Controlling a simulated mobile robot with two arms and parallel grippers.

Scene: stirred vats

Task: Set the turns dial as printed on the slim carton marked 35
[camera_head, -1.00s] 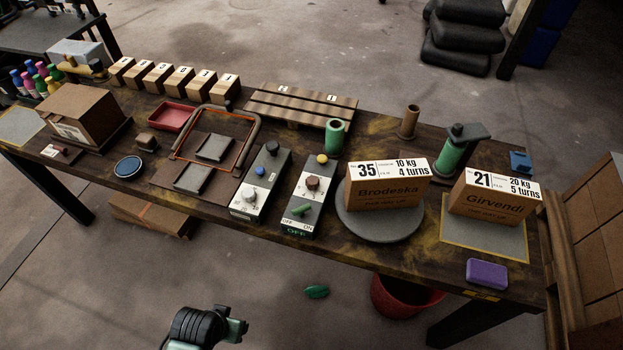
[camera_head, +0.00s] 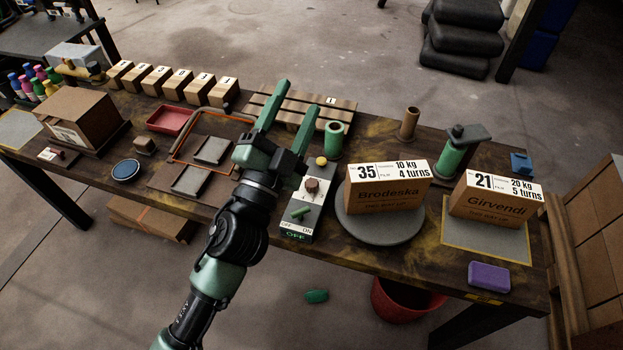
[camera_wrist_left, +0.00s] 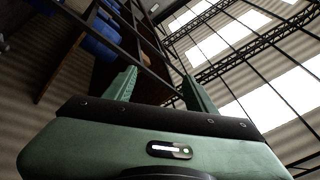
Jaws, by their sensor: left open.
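The slim carton marked 35 (camera_head: 385,196) stands on a round grey turntable (camera_head: 380,228); its label reads 10 kg, 4 turns. The scale's numbers are too small to read surely. My left gripper (camera_head: 297,97) is open and empty, raised over the boxes, fingers pointing to the table's back. It also shows in the left wrist view (camera_wrist_left: 158,88).
A carton marked 21 (camera_head: 494,200) stands at right on a grey mat. A green cylinder (camera_head: 334,141) and a brown post (camera_head: 409,123) stand behind. A slatted pallet, a red tray (camera_head: 170,119) and numbered boxes lie toward the back left. A purple block (camera_head: 488,276) is near the front edge.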

